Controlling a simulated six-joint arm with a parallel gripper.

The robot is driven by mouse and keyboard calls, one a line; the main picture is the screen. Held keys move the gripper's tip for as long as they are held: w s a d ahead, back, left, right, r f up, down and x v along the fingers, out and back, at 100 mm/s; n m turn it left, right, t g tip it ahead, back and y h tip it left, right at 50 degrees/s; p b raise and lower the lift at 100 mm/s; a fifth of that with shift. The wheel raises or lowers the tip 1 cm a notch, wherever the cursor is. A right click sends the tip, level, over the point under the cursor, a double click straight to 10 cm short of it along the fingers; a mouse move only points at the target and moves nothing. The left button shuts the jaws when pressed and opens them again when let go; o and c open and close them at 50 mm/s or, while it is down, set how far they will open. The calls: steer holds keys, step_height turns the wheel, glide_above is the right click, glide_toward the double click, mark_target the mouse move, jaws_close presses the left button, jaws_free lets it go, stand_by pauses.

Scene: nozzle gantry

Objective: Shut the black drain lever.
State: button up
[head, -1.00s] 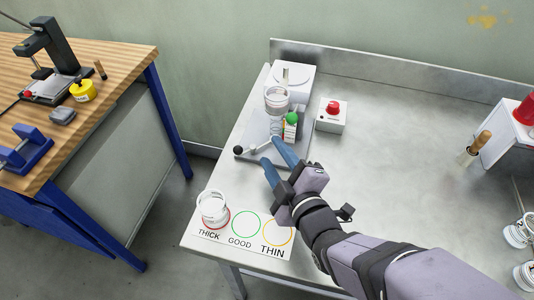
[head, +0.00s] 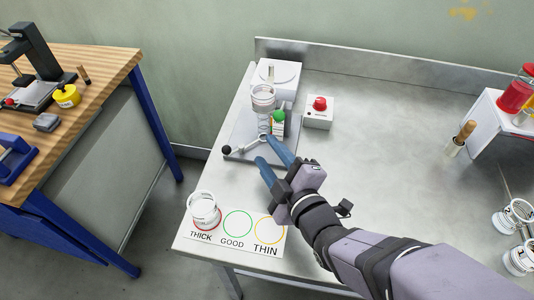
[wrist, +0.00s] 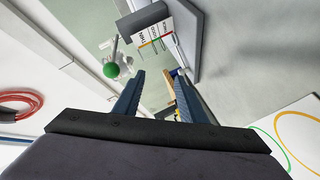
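The drain lever with its black ball end (head: 227,149) sticks out to the left from the foot of the nozzle stand (head: 245,133) in the head view. I cannot make out the black ball in the wrist view. A clear cup (head: 263,98) sits in the stand, above a coil. A green knob (head: 279,116) is beside it and also shows in the wrist view (wrist: 112,70). My gripper (head: 266,149) has its two blue fingers apart and empty, to the right of the black ball and in front of the stand. The fingers also stand apart in the wrist view (wrist: 158,88).
A white box with a red button (head: 319,108) stands right of the stand. A card marked THICK, GOOD, THIN (head: 222,240) lies at the front left, a white ring-like cup (head: 204,208) on THICK. A brush (head: 460,138) and white rack (head: 492,125) are at right.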

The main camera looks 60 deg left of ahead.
steer(key=s+a+r+n+g+y+p, duration=0.1)
steer(key=a+r+n+g+p, duration=0.3)
steer(key=a+r+n+g, duration=0.15)
steer(key=n+g+h+p, duration=0.2)
steer(key=n+g+h, duration=0.3)
steer(key=g, duration=0.3)
glide_toward(226, 150)
steer(key=x, duration=0.3)
steer(key=shift+w+a+t, duration=0.1)
steer(key=shift+a+t, duration=0.05)
steer(key=shift+t, duration=0.1)
steer(key=shift+w+f, duration=0.2)
steer(key=shift+f, duration=0.2)
steer(key=shift+s+a, duration=0.15)
steer(key=shift+p+x, duration=1.05)
steer(key=shift+x, duration=2.5)
